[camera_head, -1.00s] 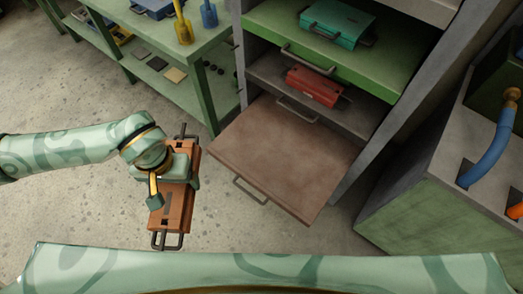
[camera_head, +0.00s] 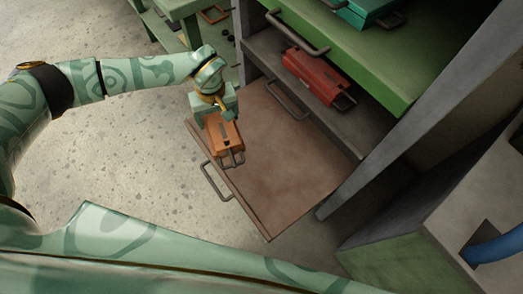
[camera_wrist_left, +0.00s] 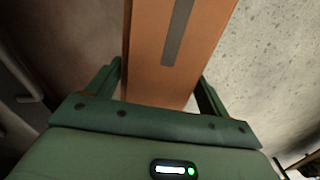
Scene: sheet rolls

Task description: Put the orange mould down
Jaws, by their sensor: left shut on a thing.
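My left gripper (camera_head: 216,112) is shut on the orange mould (camera_head: 222,137), a block with a dark slot on top and a dark handle at its near end. In the head view the mould shows over the left edge of the pulled-out brown shelf (camera_head: 290,150). I cannot tell whether it touches the shelf. In the left wrist view the mould (camera_wrist_left: 178,60) runs between the two fingers, with brown surface to its left and speckled floor to its right. My right gripper is in neither view.
A red mould (camera_head: 315,75) lies on the grey shelf behind. A teal mould (camera_head: 350,8) rests on the green shelf (camera_head: 400,70) above. The brown shelf's visible surface is bare. A grey post (camera_head: 385,135) bounds it on the right. A green bench (camera_head: 180,15) stands at the back left.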

